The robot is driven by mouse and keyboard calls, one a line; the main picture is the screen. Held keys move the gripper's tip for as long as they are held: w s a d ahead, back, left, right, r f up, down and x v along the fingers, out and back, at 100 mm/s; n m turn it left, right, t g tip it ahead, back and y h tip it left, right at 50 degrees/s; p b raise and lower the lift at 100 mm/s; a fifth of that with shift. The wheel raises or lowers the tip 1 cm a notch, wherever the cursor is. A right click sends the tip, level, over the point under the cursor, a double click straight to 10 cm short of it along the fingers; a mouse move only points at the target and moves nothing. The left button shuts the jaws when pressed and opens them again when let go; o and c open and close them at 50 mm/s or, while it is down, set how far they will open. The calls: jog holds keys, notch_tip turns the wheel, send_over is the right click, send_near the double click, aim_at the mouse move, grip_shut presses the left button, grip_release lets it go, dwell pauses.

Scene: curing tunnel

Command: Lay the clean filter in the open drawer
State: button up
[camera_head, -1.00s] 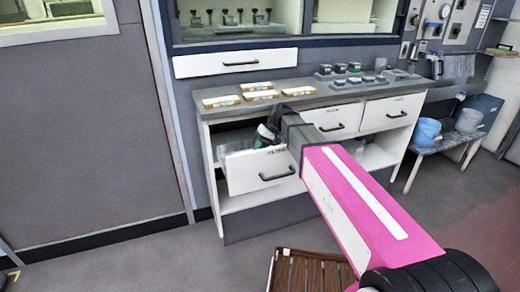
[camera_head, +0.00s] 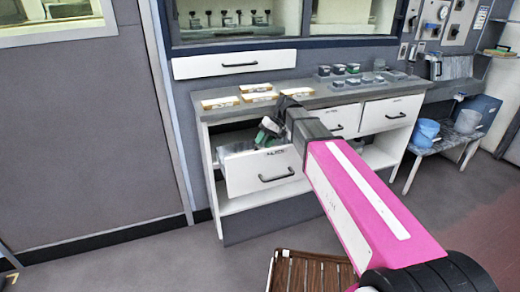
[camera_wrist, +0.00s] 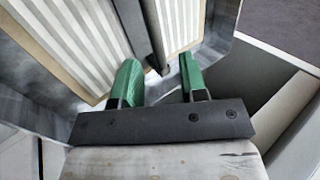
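The open drawer (camera_head: 240,179) juts from the left of the white cabinet, its front marked with a small label I cannot read. My gripper (camera_wrist: 157,80) has two green fingertips set apart, with nothing held between them. In the head view my gripper (camera_head: 268,131) is tilted at the drawer's back right, near the counter's front edge. The wrist view shows two white pleated filters in tan frames, one at left (camera_wrist: 60,42) and one at top middle (camera_wrist: 181,22), with a dark bar between them. They seem to lie in a grey, box-like space; I cannot tell which is clean.
Several tan-framed filters (camera_head: 220,102) lie on the grey counter's left (camera_head: 310,101). Two shut drawers (camera_head: 391,113) are beside the open one.

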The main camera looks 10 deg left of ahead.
jog(key=v, duration=0.7)
jog(key=shift+d+r, duration=0.2)
jog(key=shift+r, duration=0.1)
jog(key=shift+c, duration=0.3)
dwell(0.5)
